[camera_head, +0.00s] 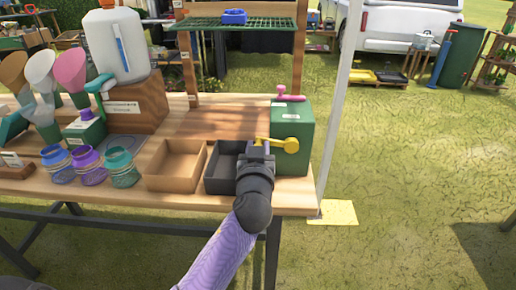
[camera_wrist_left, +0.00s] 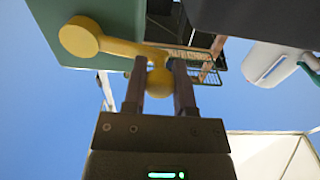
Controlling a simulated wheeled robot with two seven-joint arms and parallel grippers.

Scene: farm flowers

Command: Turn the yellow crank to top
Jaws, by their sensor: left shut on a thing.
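The yellow crank (camera_head: 290,145) is on the front face of a green box (camera_head: 300,112) at the right end of the table. Its arm points left from its round hub, roughly level. My left gripper (camera_head: 258,148) is at the crank's left end and hides part of it. In the left wrist view, the fingers of my left gripper (camera_wrist_left: 159,85) are shut on the crank's round yellow knob (camera_wrist_left: 160,80). The yellow crank (camera_wrist_left: 82,38) and the green box (camera_wrist_left: 85,15) also show there. My right gripper is not in view.
A pink handle (camera_head: 290,96) is on top of the green box. A dark tray (camera_head: 222,172) and a wooden tray (camera_head: 172,168) lie left of my gripper. A pale post (camera_head: 338,100) stands close to the box's right. Jars and funnels crowd the table's left.

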